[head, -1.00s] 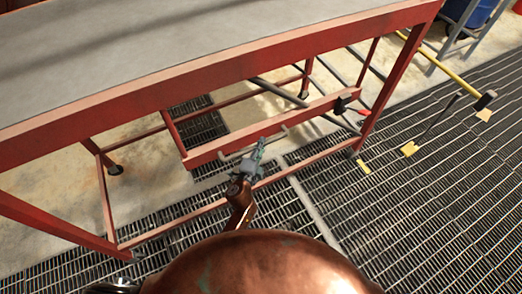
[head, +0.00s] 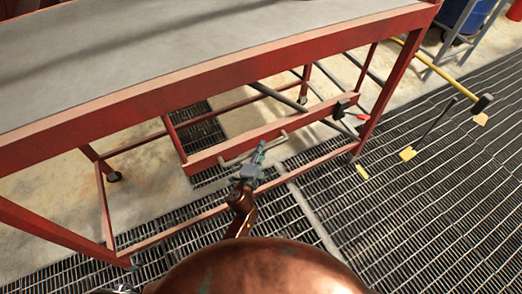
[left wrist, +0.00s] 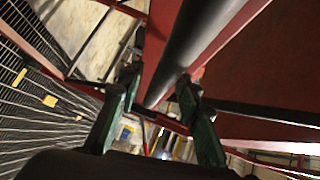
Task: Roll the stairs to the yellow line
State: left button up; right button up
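The stairs show in the head view as a red metal frame (head: 245,95) with a wide grey top, standing on legs. A thin grey handle bar (head: 279,139) sits on its low red beam. My left gripper (head: 261,150) is at this handle in the head view. In the left wrist view its two green fingers (left wrist: 158,92) are apart, with a dark round bar (left wrist: 192,50) running between and beyond them. Contact with the bar cannot be told. Yellow marks (head: 408,154) lie in a broken row on the floor grating, right of the stairs. My right gripper is out of view.
A yellow pole (head: 445,68) with a dark block at its end and a thin dark rod (head: 438,118) stand over the grating on the right. A blue drum (head: 462,14) is at the top right. The grating (head: 430,200) at the lower right is clear.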

pick_arm(q)
jog(key=shift+s+a, duration=0.1)
jog(key=shift+s, duration=0.1)
jog(key=v, duration=1.1)
jog(key=shift+s, duration=0.3)
jog(key=shift+a, duration=0.1)
jog(key=b+x, duration=0.1)
jog(key=x, duration=0.2)
jog(key=a+b+x, duration=0.1)
jog(key=x, duration=0.3)
jog(key=b+x, duration=0.2)
jog(key=x, duration=0.1)
jog(key=shift+w+a, duration=0.15)
jog(key=shift+w, duration=0.3)
